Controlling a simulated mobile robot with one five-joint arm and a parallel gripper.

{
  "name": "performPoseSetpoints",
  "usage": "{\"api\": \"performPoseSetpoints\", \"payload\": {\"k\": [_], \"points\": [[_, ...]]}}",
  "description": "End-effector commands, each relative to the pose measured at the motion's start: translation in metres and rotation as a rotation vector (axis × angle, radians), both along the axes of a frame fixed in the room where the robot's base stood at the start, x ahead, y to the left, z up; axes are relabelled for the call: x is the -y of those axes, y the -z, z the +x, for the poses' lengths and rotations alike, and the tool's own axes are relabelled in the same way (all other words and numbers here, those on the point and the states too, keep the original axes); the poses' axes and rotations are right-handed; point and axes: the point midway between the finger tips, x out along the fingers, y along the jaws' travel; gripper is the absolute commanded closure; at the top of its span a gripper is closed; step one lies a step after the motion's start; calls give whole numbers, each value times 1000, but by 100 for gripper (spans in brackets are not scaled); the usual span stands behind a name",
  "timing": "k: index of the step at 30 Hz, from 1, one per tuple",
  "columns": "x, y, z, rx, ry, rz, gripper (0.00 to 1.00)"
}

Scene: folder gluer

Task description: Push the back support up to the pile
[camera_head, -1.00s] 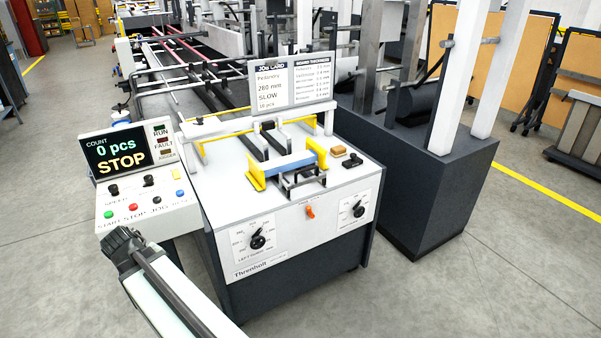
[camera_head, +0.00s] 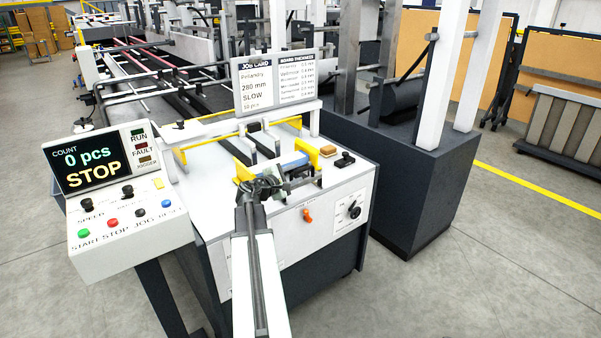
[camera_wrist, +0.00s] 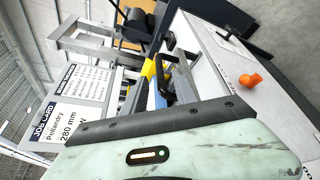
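A blue bar (camera_head: 296,161) between yellow end pieces (camera_head: 244,170) sits on the white feeder table; it looks like the back support. My gripper (camera_head: 262,186) is at the table's front edge, in front of the bar's left part and partly hiding it. I cannot tell whether it touches the bar. In the wrist view, the blue bar (camera_wrist: 161,96) and a yellow piece (camera_wrist: 149,72) show beyond a pale green plate with a dark edge. That plate hides the lower picture, and the fingertips are not clear. I cannot make out a pile of blanks.
An orange knob (camera_head: 307,215) and a black dial (camera_head: 354,211) are on the front panel. A brown block (camera_head: 328,151) and a black switch (camera_head: 345,160) lie right of the bar. The control panel (camera_head: 128,232) is at left, reading STOP. A job card (camera_head: 277,80) stands behind.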

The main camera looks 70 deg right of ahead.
Motion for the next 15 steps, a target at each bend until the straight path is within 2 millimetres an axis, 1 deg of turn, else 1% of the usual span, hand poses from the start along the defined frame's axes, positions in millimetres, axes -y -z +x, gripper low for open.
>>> {"api": "performPoseSetpoints", "payload": {"k": [1,6,9,12,15], "points": [[11,4,-1,0,2,0,66],[42,11,-8,2,2,0,66],[54,14,-11,1,2,0,66],[58,14,-12,1,-1,0,66],[57,13,-12,1,-1,0,66]]}}
